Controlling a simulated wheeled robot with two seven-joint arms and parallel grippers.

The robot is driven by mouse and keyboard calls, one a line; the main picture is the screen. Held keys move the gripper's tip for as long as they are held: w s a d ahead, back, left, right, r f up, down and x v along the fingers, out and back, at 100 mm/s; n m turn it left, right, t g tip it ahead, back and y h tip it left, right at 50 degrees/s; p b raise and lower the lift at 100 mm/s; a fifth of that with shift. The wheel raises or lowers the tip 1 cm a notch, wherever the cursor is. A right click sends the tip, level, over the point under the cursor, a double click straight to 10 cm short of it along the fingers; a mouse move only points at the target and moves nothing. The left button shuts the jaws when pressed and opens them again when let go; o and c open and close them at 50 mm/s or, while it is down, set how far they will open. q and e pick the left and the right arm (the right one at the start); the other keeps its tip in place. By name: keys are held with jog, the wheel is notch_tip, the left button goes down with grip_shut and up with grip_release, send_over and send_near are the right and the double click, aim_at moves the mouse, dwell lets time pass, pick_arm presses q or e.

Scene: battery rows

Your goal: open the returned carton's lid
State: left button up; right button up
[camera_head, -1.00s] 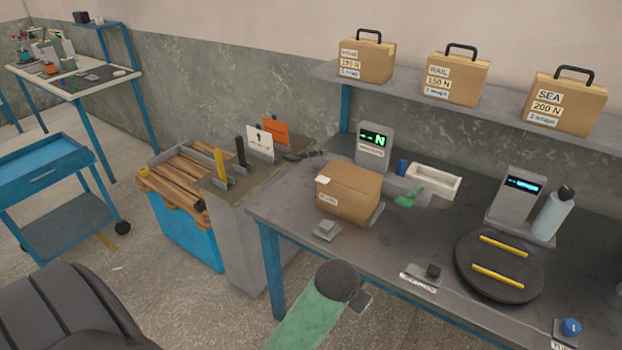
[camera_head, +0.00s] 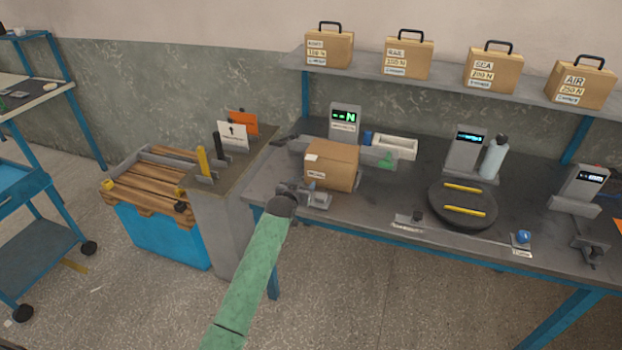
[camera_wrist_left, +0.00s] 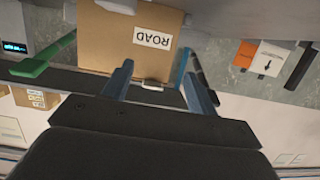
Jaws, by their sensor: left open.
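The returned carton (camera_head: 333,167) is a brown box with its top closed, standing on the grey bench. A small white patch lies on its top and a white label is on its front. In the left wrist view the carton (camera_wrist_left: 105,40) appears upside down beyond the fingers, with its label reading ROAD. My left gripper (camera_head: 306,195) is at the bench's front edge, just in front of and left of the carton. Its two fingers (camera_wrist_left: 157,84) are spread, with nothing held between them. Whether a fingertip touches the carton is unclear. My right gripper is not in view.
A display (camera_head: 345,120) stands behind the carton. A white tray (camera_head: 394,147) and a green object (camera_head: 385,162) are to its right. A round black turntable (camera_head: 463,213) with yellow strips is farther right. Several handled cartons stand on the shelf (camera_head: 440,90). A card stand is at left.

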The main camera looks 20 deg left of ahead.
aim_at(310, 159)
pick_arm(q)
jog(key=w+r+t+p, duration=0.1)
jog(key=w, duration=0.1)
jog(key=w+r+t, duration=0.1)
jog(key=w+r, duration=0.1)
jog(key=w+r+t+p, duration=0.1)
jog(key=w, duration=0.1)
jog(key=shift+w+d+r+p, duration=0.1)
jog(key=shift+w+r+p, duration=0.1)
jog(key=shift+w+p, duration=0.1)
jog(key=shift+w+f, duration=0.15)
jog(key=shift+w, duration=0.75)
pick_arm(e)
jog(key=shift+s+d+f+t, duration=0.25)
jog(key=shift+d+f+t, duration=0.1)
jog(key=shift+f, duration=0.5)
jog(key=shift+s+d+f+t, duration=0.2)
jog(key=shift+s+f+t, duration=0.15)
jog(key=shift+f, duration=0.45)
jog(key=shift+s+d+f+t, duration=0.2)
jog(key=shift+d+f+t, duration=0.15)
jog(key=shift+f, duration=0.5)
pick_arm(q)
grip_shut()
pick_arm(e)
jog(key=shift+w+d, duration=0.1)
